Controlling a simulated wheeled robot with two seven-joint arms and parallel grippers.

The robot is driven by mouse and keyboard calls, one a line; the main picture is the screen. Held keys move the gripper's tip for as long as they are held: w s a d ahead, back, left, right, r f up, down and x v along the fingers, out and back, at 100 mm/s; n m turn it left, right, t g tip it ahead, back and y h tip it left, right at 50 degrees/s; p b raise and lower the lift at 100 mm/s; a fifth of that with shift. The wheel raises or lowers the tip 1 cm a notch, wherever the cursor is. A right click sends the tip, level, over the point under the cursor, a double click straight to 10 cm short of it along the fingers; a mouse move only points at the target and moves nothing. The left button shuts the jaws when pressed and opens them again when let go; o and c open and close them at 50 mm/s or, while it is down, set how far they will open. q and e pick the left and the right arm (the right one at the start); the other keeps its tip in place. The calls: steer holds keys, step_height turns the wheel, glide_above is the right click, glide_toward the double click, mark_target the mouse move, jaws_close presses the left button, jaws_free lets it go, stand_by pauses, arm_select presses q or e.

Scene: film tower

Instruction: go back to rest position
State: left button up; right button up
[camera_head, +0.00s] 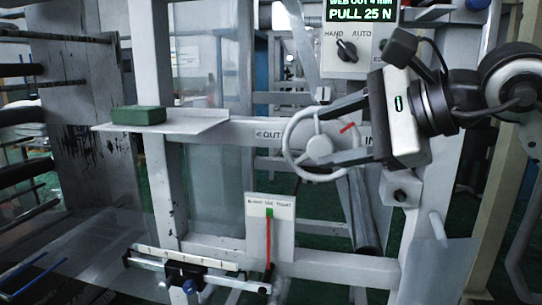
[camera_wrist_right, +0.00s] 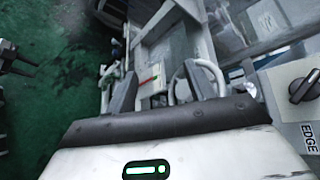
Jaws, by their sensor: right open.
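My right gripper (camera_head: 308,137) reaches in from the right in the head view. Its two dark fingers are apart, one at the upper part and one at the lower part of a grey handwheel (camera_head: 318,148) with a red mark. I cannot tell whether the fingers touch the wheel. In the right wrist view my right gripper (camera_wrist_right: 162,85) has its fingers spread, with parts of the wheel between and beside them. My left gripper is not in view in the head view.
A panel with a HAND/AUTO knob (camera_head: 346,50) and a display reading PULL 25 N stands above the wheel. A green block (camera_head: 138,115) lies on a grey shelf (camera_head: 196,123) at left. A gauge plate (camera_head: 270,226) with a red strip sits below. Grey frame posts surround the wheel.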

steer(key=s+a+f+m+g+y, duration=0.5)
steer(key=a+f+m+y, duration=0.25)
steer(key=m+y, duration=0.2)
steer(key=w+d+f+m+t+h, duration=0.3)
steer(key=f+m+t, duration=0.45)
steer(key=m, duration=0.65)
steer(key=w+d+f+m+t+h, duration=0.1)
steer(key=d+f+m+t+h, duration=0.3)
steer(key=f+m+t, duration=0.65)
steer(key=s+d+f+m+g+h, duration=0.2)
steer(key=f+m+g+h, duration=0.15)
steer(key=f+m, duration=0.4)
steer(key=s+d+f+m+g+h, duration=0.25)
steer(key=f+m+h, duration=0.25)
steer(key=f+m, duration=0.25)
steer(key=s+d+f+m+g+h, duration=0.1)
steer(key=s+f+m+g, duration=0.4)
steer(key=s+f, duration=0.6)
steer(key=shift+s+d+f+m, duration=0.2)
steer(key=shift+f+m, duration=0.05)
steer(key=shift+m, duration=0.25)
